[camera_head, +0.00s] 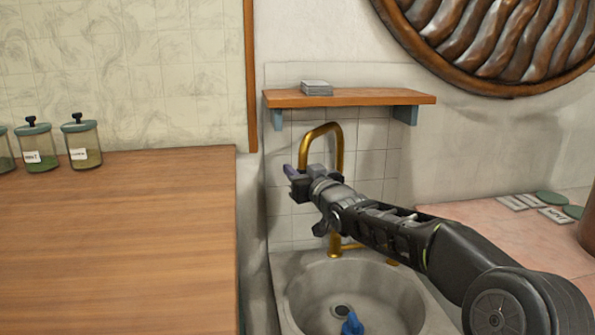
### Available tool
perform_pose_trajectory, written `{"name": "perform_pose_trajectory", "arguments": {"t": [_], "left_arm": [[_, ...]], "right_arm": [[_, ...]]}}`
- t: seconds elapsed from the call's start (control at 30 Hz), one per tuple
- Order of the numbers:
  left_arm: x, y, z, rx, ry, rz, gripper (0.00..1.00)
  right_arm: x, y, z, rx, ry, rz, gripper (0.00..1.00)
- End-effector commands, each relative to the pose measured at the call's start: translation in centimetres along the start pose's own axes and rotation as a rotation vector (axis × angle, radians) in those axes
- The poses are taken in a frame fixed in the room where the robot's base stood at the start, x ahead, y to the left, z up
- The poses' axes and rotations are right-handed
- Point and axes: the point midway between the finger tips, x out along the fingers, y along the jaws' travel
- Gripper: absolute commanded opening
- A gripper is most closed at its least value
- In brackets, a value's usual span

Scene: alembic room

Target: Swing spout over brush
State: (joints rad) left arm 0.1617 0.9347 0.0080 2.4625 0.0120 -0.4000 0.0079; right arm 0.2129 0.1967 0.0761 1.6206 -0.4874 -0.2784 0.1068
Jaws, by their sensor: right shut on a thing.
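The brass spout (322,131) rises behind the sink and curves over to the left in the head view. My right gripper (294,177) is at the downturned left end of the spout and is shut on it. My right arm comes in from the lower right and hides part of the tap's column. The brush (351,325), blue, is in the grey sink basin (300,306) near the drain, cut off by the bottom edge of the picture. The spout end is to the left of the brush and higher. My left gripper is not in view.
A wooden shelf (350,98) with a small grey stack (316,88) is above the tap. A wooden counter (120,240) with lidded jars (82,145) is on the left. A pink counter (480,230) with tiles and green discs is on the right.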

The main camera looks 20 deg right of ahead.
Motion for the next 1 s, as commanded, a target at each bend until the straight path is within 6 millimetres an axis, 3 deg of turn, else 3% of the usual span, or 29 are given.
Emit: {"name": "perform_pose_trajectory", "arguments": {"t": [0.17,1.0], "left_arm": [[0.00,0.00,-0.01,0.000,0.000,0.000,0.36],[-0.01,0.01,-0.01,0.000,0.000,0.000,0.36]], "right_arm": [[-0.01,0.01,0.00,0.000,0.000,0.000,0.00],[-0.01,0.02,0.00,0.000,0.000,0.000,0.00]]}}
